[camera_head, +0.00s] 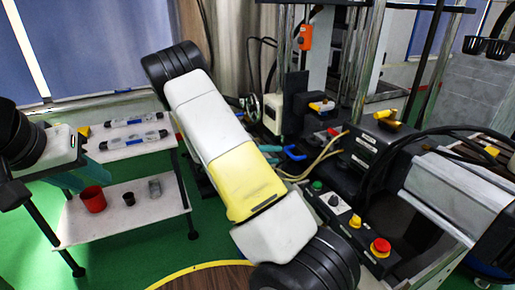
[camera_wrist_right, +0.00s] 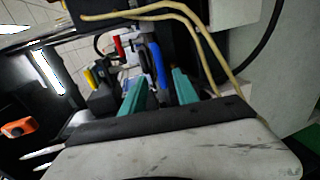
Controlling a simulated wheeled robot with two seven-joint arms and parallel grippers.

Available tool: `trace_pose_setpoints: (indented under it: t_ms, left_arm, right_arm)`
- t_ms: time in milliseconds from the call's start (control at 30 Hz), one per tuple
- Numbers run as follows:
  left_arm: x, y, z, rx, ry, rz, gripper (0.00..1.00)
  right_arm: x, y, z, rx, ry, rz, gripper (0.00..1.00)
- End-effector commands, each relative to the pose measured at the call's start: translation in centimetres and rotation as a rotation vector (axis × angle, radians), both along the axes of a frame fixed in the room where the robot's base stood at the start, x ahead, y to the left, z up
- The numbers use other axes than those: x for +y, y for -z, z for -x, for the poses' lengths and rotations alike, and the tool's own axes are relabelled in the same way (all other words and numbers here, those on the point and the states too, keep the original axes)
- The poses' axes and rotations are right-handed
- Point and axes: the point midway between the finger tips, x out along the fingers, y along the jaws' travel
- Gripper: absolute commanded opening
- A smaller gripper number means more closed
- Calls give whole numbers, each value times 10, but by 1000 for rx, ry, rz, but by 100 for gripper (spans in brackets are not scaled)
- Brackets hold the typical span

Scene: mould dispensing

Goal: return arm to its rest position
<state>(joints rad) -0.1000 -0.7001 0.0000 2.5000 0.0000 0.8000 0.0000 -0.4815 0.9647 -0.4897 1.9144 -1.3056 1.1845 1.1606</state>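My left gripper (camera_head: 92,172) is at the left of the head view, with teal fingers spread apart over the white two-level cart, and nothing shows between them. My right arm (camera_head: 225,150), white and yellow with black joints, crosses the middle of the head view. A blue handle (camera_wrist_right: 159,66) lies beyond the fingertips; I cannot tell how far.
The cart (camera_head: 150,205) bears two pale cylindrical tools (camera_head: 133,139), a red cup (camera_head: 93,198), a small black cup (camera_head: 129,199) and a grey one (camera_head: 154,188). At the right stand a machine and a control box with a red button (camera_head: 380,247). Cables hang near my right gripper.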

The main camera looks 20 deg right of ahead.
Motion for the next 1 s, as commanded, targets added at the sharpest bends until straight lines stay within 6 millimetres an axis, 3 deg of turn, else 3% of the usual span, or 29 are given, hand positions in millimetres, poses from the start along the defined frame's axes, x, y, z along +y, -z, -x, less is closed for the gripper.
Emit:
trace_pose_setpoints:
  t_ms: [267,467,733,1000]
  left_arm:
    - [0,0,0,0,0,0,36]
    - [0,0,0,0,0,0,36]
    - [0,0,0,0,0,0,36]
    - [0,0,0,0,0,0,36]
  right_arm:
    - [-1,-3,5,0,19,-28,36]
    - [2,-24,44,10,134,-247,36]
    - [38,-61,108,5,215,-688,36]
    - [90,-113,159,-71,125,-1082,36]
